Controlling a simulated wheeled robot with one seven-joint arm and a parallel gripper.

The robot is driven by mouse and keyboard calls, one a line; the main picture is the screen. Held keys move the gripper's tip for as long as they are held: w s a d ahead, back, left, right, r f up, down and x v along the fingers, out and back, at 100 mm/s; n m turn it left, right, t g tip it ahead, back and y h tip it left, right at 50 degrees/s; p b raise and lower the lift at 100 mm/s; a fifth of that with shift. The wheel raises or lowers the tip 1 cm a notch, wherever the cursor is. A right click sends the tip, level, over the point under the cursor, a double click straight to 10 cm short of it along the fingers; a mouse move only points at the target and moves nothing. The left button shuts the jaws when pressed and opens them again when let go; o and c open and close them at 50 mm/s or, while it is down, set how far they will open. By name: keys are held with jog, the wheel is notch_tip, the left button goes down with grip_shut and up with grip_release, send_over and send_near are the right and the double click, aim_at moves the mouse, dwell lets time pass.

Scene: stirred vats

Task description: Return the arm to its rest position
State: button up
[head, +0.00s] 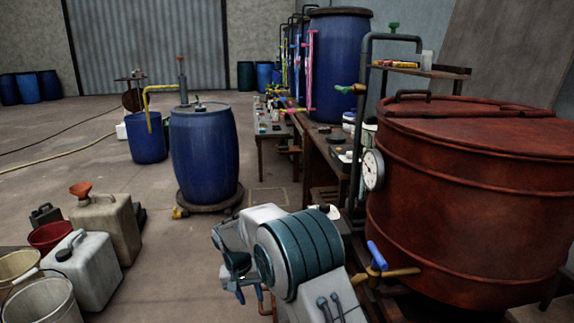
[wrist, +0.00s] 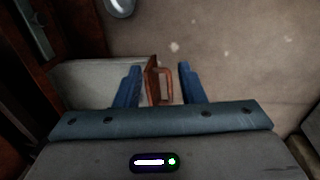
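My arm (head: 300,250) is folded low at the bottom middle of the head view, its teal-banded joint nearest. In the wrist view my gripper (wrist: 158,72) points down with its two blue fingers spread apart. A reddish-brown handle-like part (wrist: 160,85) shows between the fingers, with a gap on either side, and does not look gripped. What it belongs to is unclear.
A red vat (head: 470,210) with a gauge (head: 373,170) and blue-handled tap (head: 377,256) stands close at right. A blue drum (head: 205,155) stands ahead. Jerrycans (head: 85,270) and buckets (head: 42,303) sit at lower left. A cluttered bench (head: 325,150) runs behind; left floor is open.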

jog(key=s+d+r+p, duration=0.2)
jog(key=d+r+p, duration=0.2)
jog(key=r, duration=0.5)
jog(key=s+d+r+p, duration=0.2)
jog(key=d+r+p, duration=0.25)
jog(key=r, duration=0.45)
jog(key=s+d+r+p, duration=0.5)
jog(key=s+r+p, duration=0.1)
jog(key=s+r, duration=0.2)
jog(key=s+d+r+m+t+y+p, duration=0.1)
jog(key=s+d+r+p, duration=0.5)
jog(key=s+r, duration=0.2)
jog(key=s+d+r+t+y+p, duration=0.1)
jog(key=s+d+r+p, duration=0.4)
jog(key=s+r+p, duration=0.2)
notch_tip(320, 180, up, 3)
jog(key=shift+s+d+f, duration=0.15)
jog(key=shift+s+d, duration=0.05)
jog(key=shift+s, duration=0.55)
